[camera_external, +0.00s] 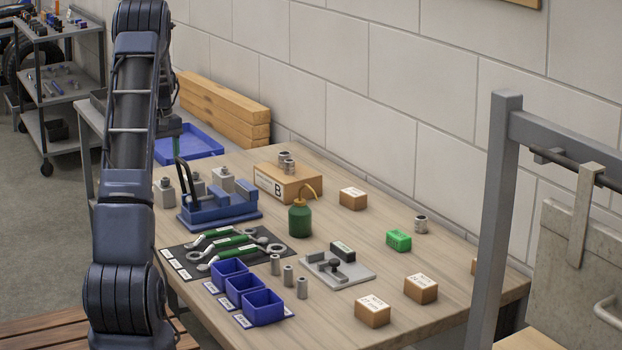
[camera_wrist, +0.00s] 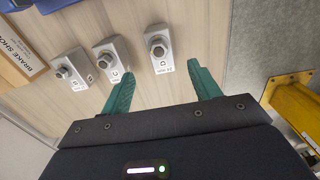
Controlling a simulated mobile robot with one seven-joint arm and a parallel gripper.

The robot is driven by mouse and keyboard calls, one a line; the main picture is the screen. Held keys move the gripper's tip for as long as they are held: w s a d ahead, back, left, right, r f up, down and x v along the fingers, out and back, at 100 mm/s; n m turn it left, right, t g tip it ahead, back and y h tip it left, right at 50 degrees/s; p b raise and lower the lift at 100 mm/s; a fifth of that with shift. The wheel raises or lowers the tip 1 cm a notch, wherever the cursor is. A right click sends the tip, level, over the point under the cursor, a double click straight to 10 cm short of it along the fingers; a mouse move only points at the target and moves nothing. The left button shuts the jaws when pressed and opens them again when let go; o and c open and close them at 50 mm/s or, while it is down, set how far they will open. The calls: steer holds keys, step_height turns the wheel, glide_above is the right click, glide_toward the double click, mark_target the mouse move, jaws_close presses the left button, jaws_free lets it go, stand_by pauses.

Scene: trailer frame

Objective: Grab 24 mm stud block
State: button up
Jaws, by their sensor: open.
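Three grey stud blocks, each with a round metal stud, stand in a row in the wrist view: the left block (camera_wrist: 71,68), the middle block (camera_wrist: 113,60) and the right block (camera_wrist: 158,48). Their small labels are too unclear to tell surely which is 24 mm. My gripper (camera_wrist: 161,72) is open and empty, with its teal fingers spread. The right block lies ahead between the fingertips, not visibly touched. In the external view the blocks (camera_external: 164,193) (camera_external: 197,184) (camera_external: 222,180) stand behind the blue vise; my arm hides most of my gripper there.
The blue vise (camera_external: 218,207) stands close to the blocks. A blue tray (camera_external: 190,144) and stacked timber (camera_external: 225,108) lie beyond. A cardboard box (camera_wrist: 18,48) is left of the blocks in the wrist view, and a yellow metal part (camera_wrist: 298,108) is at right.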

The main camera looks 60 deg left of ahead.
mark_target(164, 190)
step_height(164, 190, down, 10)
steer(key=shift+a+f, duration=0.1)
steer(key=shift+f, duration=0.15)
jaws_close()
stand_by(0.6)
steer(key=shift+r, duration=0.15)
